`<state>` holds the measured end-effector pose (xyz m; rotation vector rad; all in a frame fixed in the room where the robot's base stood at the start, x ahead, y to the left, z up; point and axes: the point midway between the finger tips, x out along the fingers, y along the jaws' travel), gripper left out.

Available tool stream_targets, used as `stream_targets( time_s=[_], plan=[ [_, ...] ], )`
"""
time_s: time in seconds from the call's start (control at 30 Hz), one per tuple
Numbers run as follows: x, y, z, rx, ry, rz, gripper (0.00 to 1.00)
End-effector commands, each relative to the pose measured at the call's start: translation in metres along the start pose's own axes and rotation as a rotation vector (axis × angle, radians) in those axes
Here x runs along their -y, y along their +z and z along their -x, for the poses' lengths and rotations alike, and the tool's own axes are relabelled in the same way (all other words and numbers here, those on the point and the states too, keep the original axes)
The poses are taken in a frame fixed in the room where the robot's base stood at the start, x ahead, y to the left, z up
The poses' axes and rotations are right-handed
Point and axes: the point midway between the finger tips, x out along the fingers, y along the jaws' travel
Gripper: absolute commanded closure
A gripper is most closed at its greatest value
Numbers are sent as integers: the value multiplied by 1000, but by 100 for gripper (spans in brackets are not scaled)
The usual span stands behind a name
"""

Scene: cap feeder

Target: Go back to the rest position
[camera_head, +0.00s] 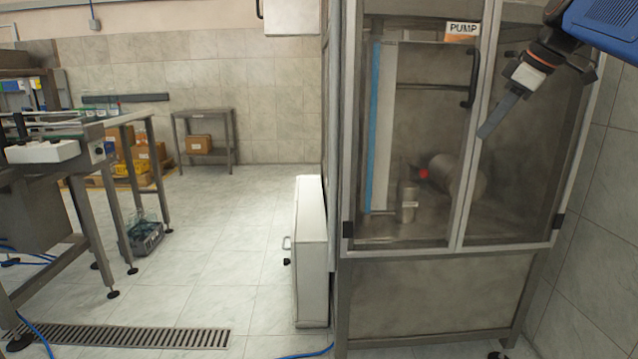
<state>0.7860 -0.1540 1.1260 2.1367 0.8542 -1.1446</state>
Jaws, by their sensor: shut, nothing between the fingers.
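My gripper (489,132) hangs at the upper right of the head view, below my blue arm link at the picture's corner. Its long dark fingers are together and point down and to the left. Nothing shows between them. It is in front of the right glass door of a steel cabinet (435,295) that bears an orange and white PUMP label (463,29). I cannot tell how far the fingers are from the glass.
A white box (311,250) stands on the floor left of the cabinet. A conveyor frame (75,235) stands at the left. A small steel table (204,113) is at the back wall. A floor drain (125,338) lies front left.

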Motion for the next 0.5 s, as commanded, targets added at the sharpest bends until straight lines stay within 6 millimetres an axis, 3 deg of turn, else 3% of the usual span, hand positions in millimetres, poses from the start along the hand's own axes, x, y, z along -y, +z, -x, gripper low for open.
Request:
stream_targets(
  time_s=[0.03,0.27,0.5],
  plan=[
    [22,6,-8,14,2,-45,100],
    [102,45,-48,78,35,-269,100],
    [185,102,-95,130,89,-479,100]
  ],
)
